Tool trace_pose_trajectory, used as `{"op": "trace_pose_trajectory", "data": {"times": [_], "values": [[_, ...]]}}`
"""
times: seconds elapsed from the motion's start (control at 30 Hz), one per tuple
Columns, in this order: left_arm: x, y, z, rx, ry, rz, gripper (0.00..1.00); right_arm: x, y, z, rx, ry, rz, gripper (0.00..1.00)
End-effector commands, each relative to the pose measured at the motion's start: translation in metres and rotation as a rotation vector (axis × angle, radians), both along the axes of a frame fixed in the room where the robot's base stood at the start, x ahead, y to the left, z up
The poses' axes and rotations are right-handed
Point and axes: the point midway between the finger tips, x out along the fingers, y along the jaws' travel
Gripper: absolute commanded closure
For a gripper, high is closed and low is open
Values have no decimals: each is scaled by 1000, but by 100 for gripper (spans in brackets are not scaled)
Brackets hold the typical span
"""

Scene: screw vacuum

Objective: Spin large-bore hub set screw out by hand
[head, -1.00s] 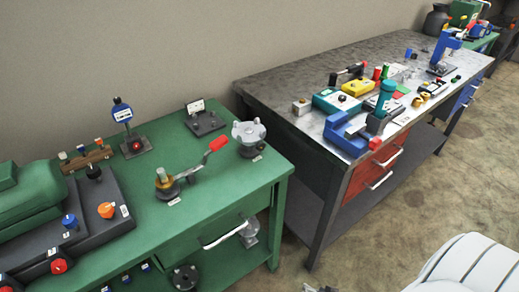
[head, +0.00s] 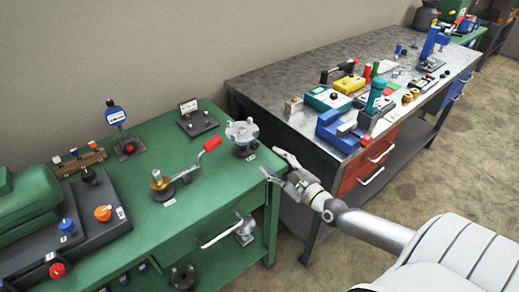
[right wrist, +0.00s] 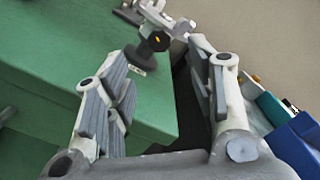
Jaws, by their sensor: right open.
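A grey metal hub with several lobes (head: 242,131) stands on a dark round base at the right end of the green bench (head: 150,225). In the right wrist view, a grey and dark fitting with a small orange spot (right wrist: 157,40), apparently this hub, shows beyond the fingers. The set screw cannot be told apart. My right gripper (head: 271,165) is open and empty, off the bench's right edge, to the right of and nearer than the hub; it also shows in the right wrist view (right wrist: 163,90). My left gripper is not in view.
A red-handled crank (head: 211,144) stands left of the hub, with a small display stand (head: 197,122) behind. Across a narrow gap, the metal bench (head: 300,75) carries a blue vise (head: 338,130) and several tools.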

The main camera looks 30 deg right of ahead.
Motion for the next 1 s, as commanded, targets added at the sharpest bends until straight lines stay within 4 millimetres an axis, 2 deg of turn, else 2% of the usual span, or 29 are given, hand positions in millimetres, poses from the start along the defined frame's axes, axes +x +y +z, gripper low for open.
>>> {"op": "trace_pose_trajectory", "data": {"times": [0.3,0.5,0.7,0.97,1.0], "values": [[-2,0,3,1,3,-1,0,50,3,1,-2,-2,-1,49],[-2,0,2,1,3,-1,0,70,5,-1,-3,0,-1,49],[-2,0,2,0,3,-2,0,78,6,-1,-3,1,0,49],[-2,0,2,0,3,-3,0,78,6,-1,-3,3,0,49],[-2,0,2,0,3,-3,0,78,6,-1,-3,3,0,54]]}}
